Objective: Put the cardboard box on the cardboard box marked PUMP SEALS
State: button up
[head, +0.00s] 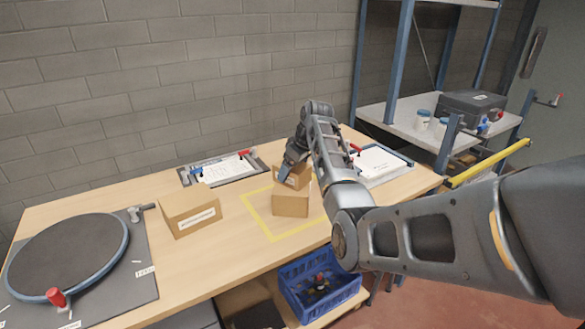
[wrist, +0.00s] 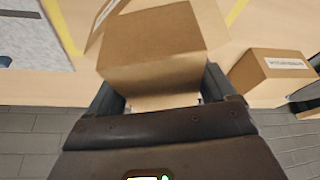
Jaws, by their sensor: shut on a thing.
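My gripper (head: 290,168) reaches down over the table and is shut on a plain brown cardboard box (wrist: 165,50), which fills the space between the fingers in the wrist view. In the head view two brown boxes overlap at the yellow floor-style square: a front box (head: 290,204) and one at the fingers (head: 298,178), partly hidden. I cannot tell whether they touch. Another cardboard box (head: 190,213) with a white label stands to the left; it also shows at right in the wrist view (wrist: 270,72). The label is too small to read.
A yellow outline (head: 262,226) marks the wooden table. A round dark plate (head: 66,262) lies far left. A blue crate (head: 318,285) is below the front edge. Bare tabletop surrounds the labelled box.

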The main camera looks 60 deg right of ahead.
jog(key=o, duration=1)
jog(key=shift+f, duration=0.1)
jog(key=shift+c, duration=0.2)
jog(key=b+v, duration=0.1)
jog(key=v, duration=1.1)
